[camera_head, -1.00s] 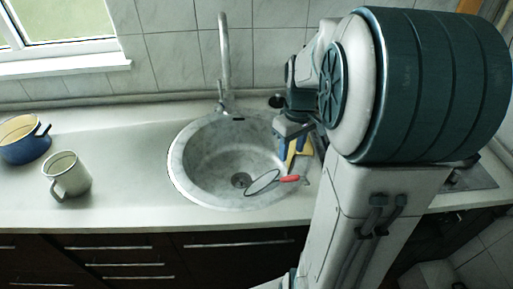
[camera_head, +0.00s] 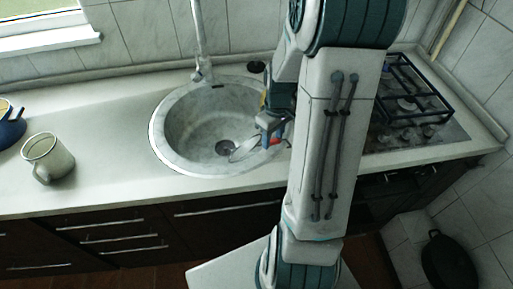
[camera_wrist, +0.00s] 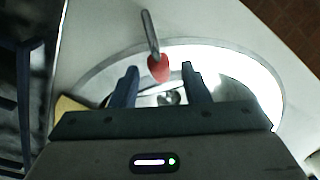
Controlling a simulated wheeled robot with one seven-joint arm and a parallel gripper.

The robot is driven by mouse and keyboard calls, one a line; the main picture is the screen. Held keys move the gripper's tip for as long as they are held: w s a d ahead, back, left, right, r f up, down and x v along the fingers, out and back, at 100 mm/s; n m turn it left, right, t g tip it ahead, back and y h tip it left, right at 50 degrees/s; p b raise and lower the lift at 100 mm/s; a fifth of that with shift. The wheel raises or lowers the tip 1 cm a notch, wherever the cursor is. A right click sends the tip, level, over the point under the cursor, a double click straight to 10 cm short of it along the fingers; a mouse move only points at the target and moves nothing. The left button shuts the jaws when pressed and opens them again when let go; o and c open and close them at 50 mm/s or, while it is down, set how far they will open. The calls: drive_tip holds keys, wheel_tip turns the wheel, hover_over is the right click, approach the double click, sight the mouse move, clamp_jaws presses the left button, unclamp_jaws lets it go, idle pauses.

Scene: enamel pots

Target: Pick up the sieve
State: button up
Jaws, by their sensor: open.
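The sieve (camera_head: 242,151) has a round wire hoop and a red handle and lies at the right side of the round sink, its hoop over the bowl. My gripper (camera_head: 270,130) is just above the handle and hides part of it. In the wrist view, the sieve's red handle part (camera_wrist: 158,68) with a grey rod lies just beyond the gap between the open fingers of my gripper (camera_wrist: 158,84). Part of the hoop shows between the fingers. I see no contact with the sieve.
The sink (camera_head: 172,140) has a tall tap (camera_head: 197,40) behind it. A pale mug (camera_head: 48,158) and a blue pot (camera_head: 10,130) stand at the left. A gas hob (camera_head: 410,105) is at the right. A yellow item (camera_wrist: 70,106) lies beside the sink.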

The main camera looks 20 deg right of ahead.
drive_tip(key=shift+a+f, duration=0.1)
drive_tip(key=shift+f, duration=1.3)
clamp_jaws()
wheel_tip(320, 180, up, 10)
drive_tip(key=shift+r, duration=0.1)
